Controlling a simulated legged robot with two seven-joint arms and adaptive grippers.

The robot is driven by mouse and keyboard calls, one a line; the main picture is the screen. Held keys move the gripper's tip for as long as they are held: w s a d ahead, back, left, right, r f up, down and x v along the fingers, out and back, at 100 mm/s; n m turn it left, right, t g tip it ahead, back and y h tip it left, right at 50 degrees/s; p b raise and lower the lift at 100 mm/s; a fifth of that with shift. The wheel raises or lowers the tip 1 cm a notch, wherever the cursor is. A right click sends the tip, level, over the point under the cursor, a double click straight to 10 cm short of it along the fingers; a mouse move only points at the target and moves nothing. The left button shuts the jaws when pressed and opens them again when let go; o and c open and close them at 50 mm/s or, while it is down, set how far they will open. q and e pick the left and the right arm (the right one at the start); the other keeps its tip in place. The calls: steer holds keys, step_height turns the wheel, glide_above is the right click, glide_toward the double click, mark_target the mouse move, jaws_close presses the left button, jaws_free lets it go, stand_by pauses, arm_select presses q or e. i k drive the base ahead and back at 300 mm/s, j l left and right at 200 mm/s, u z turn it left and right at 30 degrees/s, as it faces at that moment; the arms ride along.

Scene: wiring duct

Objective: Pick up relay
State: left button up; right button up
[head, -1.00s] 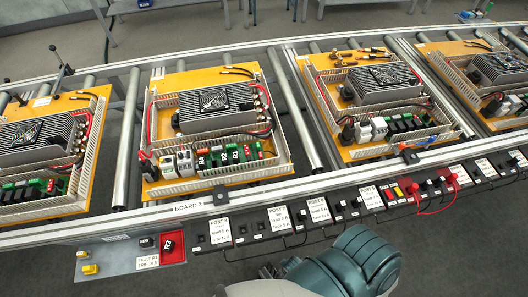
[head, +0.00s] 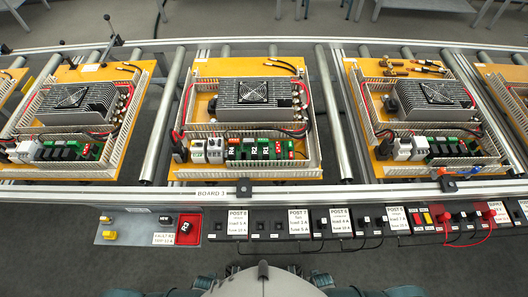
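On the middle orange board (head: 185,110), several relays stand in a row at the front, among them green ones marked R1 (head: 266,150) and R2 (head: 253,151) and one marked R4 (head: 233,152). A small dark piece marked NEW (head: 165,218) sits on the grey panel (head: 125,229) at the front left. Beside it is a red patch marked R3 (head: 188,227); I cannot tell whether this is a tray or a part. Neither gripper shows; only parts of my body are at the bottom edge.
A white slotted duct (head: 317,150) and a finned power unit (head: 255,99) surround the relay row. Similar boards stand left and right on rollers (head: 161,120). A strip of black posts (head: 270,224) with red leads (head: 466,234) runs along the front rail (head: 300,192).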

mark_target(163, 219)
steer(key=u, duration=0.45)
steer(key=k+u, duration=0.15)
steer(key=u, duration=0.7)
steer(key=k+u, duration=0.15)
steer(key=u, duration=0.3)
